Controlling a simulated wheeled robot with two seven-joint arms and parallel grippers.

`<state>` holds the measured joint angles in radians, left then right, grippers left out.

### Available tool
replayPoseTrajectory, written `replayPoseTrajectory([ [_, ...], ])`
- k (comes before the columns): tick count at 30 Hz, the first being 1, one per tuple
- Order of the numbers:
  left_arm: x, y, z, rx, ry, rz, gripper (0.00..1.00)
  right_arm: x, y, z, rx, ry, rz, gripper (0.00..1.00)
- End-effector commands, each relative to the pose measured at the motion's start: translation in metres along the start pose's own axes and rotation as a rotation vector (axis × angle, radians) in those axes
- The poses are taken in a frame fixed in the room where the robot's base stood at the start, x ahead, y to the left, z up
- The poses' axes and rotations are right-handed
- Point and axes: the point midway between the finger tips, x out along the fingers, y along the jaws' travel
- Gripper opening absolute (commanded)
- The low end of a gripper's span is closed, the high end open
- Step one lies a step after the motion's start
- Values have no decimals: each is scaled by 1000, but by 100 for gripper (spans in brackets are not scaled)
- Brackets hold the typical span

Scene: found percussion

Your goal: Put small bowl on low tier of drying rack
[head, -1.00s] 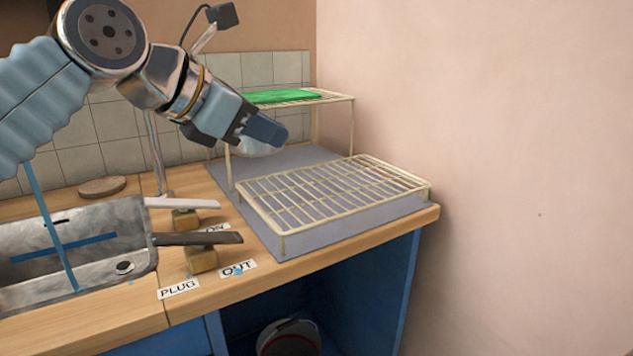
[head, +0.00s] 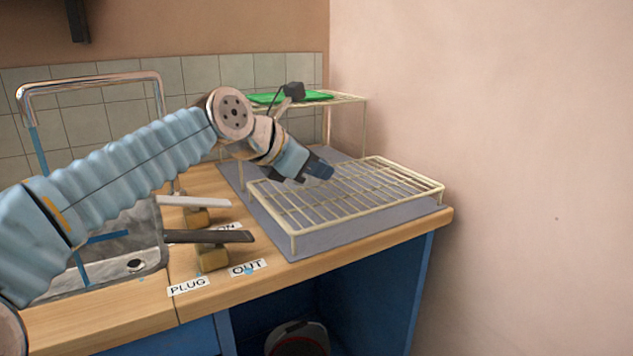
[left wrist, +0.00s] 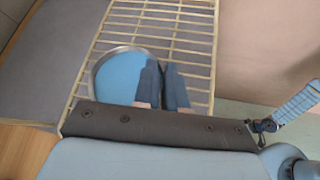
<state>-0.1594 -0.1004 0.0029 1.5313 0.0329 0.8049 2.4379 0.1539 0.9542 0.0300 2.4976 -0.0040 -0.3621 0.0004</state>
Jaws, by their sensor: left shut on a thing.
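The small bowl (left wrist: 112,82) shows in the left wrist view with a blue inside and a thin metallic rim. My left gripper (left wrist: 164,82) is shut on the right side of its rim. In the head view, my left gripper (head: 320,170) is over the left part of the low tier (head: 375,190) of the drying rack, a flat cream wire grid. The low tier's bars (left wrist: 185,35) also show behind the bowl in the wrist view. The bowl is hidden behind the gripper in the head view. I cannot tell whether it touches the wires. My right gripper is not in view.
The rack's high tier (head: 348,97) stands behind and holds a green flat item (head: 300,96). A pink wall (head: 520,150) rises on the right. The sink (head: 125,265) and two tap levers (head: 210,237) are at left. The low tier's right part is clear.

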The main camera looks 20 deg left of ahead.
Motion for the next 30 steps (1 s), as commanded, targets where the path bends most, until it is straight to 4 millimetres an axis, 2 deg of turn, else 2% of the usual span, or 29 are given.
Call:
replayPoseTrajectory([
  [6,11,-6,-19,0,-2,0,0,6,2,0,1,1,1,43],
  [19,13,-7,-23,0,-2,0,0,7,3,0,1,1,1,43],
  [20,13,-7,-23,0,-1,0,15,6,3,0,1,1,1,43],
  [24,13,-7,-22,0,-1,0,37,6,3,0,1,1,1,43],
  [30,13,-7,-22,0,-1,0,37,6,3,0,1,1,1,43],
])
